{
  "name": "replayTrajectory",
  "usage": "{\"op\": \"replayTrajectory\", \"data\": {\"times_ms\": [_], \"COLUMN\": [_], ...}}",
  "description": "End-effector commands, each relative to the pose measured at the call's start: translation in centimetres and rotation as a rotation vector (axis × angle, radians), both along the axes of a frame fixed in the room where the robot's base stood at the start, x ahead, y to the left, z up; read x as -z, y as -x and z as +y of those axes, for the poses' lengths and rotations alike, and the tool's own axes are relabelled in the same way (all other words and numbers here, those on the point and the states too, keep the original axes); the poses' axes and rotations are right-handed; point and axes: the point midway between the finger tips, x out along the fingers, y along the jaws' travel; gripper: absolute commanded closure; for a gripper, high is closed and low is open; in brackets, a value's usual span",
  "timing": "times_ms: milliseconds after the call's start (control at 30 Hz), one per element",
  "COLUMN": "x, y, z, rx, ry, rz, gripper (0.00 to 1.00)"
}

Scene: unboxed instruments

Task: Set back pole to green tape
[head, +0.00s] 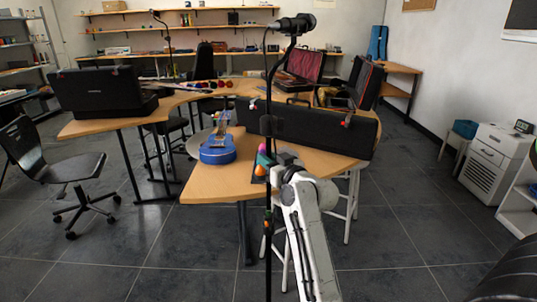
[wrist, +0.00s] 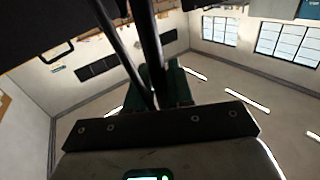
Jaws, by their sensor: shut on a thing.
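A thin black pole (head: 268,240) stands upright in front of me in the head view, with a black microphone (head: 292,24) at its top. A small coloured mark shows low on the pole, but it is too small to tell whether it is tape. No green tape shows clearly on the floor. My gripper (head: 271,160) is at the pole's mid-height, shut on it beside the table edge. In the wrist view a thick dark pole (wrist: 148,40) and a thinner one (wrist: 118,50) run down to my dark green fingers (wrist: 165,85). The contact is dark and partly hidden.
A black chair (head: 50,165) stands at left. A white cabinet (head: 495,160) stands at right.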

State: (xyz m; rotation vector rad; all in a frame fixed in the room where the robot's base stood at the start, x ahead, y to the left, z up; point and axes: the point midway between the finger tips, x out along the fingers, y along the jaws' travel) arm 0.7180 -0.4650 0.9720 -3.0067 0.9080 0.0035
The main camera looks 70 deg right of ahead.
Motion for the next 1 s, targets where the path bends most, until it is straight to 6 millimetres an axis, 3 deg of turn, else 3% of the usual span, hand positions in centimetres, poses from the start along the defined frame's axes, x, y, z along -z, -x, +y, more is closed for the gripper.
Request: {"op": "replayTrajectory", "data": {"times_ms": [133, 533, 567, 700, 1000], "x": [1.18, 1.2, 1.19, 1.17, 1.22], "y": [0.01, 0.0, 0.0, 0.0, 0.18], "z": [0.01, 0.0, 0.0, 0.0, 0.11], "rx": [0.0, 0.0, 0.0, 0.0, 0.0], "ry": [0.0, 0.001, 0.001, 0.002, 0.001], "rz": [0.0, -0.002, -0.002, -0.002, -0.002], "gripper": [1.0, 1.0, 0.77, 0.63, 0.62]}}
